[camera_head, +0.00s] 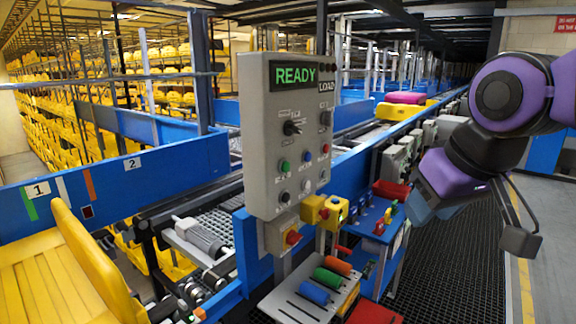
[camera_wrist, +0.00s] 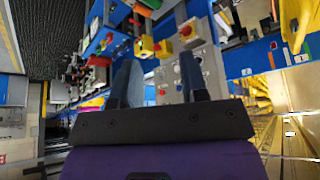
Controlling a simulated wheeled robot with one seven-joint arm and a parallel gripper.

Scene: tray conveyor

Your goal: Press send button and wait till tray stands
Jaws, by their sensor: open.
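A grey control panel (camera_head: 275,130) stands in the middle of the head view, with a green "READY" display (camera_head: 296,75) and "LOAD" beside it. Which one is the send button I cannot read. A yellow tray (camera_head: 62,225) is at the lower left. Another yellow tray (camera_head: 405,109) with a magenta item is on the far conveyor. My gripper (camera_head: 428,203) is open and empty, right of the panel and apart from it. The panel also shows between the fingers in the wrist view (camera_wrist: 168,85).
A yellow box (camera_head: 324,212) with a button and a red knob (camera_head: 292,237) sit below the panel. A shelf with orange, green and blue cylinders (camera_head: 313,291) stands lower, beside a blue rack (camera_head: 375,225). The dark grated floor (camera_head: 450,260) at right is clear.

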